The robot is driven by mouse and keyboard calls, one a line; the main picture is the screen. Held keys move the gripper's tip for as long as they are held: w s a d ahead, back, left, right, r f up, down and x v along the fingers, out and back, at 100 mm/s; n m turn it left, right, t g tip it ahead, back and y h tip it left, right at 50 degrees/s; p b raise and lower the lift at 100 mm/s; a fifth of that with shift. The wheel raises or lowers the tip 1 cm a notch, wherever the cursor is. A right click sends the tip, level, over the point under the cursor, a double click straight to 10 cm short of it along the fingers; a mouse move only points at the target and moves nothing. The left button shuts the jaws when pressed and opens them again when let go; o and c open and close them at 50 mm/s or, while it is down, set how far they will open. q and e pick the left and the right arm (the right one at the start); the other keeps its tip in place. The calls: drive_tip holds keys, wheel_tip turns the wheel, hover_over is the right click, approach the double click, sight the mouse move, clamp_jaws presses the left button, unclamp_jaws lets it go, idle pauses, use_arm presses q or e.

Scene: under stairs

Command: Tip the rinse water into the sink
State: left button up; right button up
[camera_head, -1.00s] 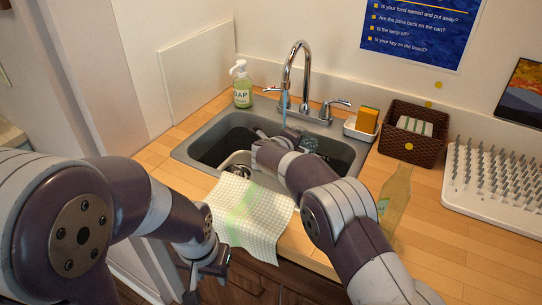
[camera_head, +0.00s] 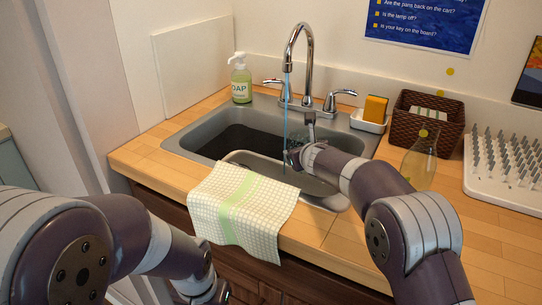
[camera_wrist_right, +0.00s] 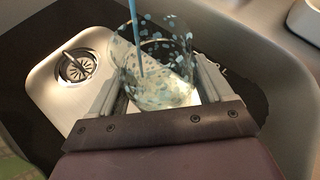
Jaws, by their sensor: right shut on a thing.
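My right gripper (camera_wrist_right: 160,100) is shut on a clear glass with pale blue speckles (camera_wrist_right: 150,60), inside the sink (camera_head: 185,145). In the head view the gripper (camera_head: 293,155) is over the right part of the basin and mostly hides the glass. A thin blue stream of water (camera_head: 285,105) falls from the tap (camera_head: 300,35). In the wrist view the stream (camera_wrist_right: 134,35) crosses the glass; I cannot tell whether it runs into it. The water level in the glass is unclear. My left gripper (camera_head: 215,292) is low at the bottom edge, partly cut off.
A checked cloth (camera_head: 240,205) hangs over the counter front. A soap bottle (camera_head: 241,80) stands behind the sink. To the right are a sponge in a dish (camera_head: 374,112), a brown basket (camera_head: 440,128), a clear bottle (camera_head: 420,160) and a white spiked rack (camera_head: 505,165). A drain (camera_wrist_right: 76,66) shows in the sink.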

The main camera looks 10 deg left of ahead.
drive_tip(key=shift+d+f+m+y, duration=0.1)
drive_tip(key=shift+d+m+y, duration=0.2)
drive_tip(key=shift+y, duration=0.1)
drive_tip(key=shift+w+d+b, duration=0.1)
drive_tip(key=shift+b, duration=0.2)
drive_tip(key=shift+d+r+m+y+b, duration=0.35)
drive_tip(key=shift+d+m+y+b, duration=0.05)
drive_tip(key=shift+m, duration=0.1)
wheel_tip(320, 180, up, 5)
drive_tip(key=p, duration=0.4)
drive_tip(key=shift+f+p, duration=0.15)
drive_tip(key=shift+p, duration=0.2)
use_arm(q)
drive_tip(key=shift+r, duration=0.7)
use_arm(e)
drive_tip(key=shift+a+f, duration=0.1)
drive_tip(key=shift+f, duration=0.1)
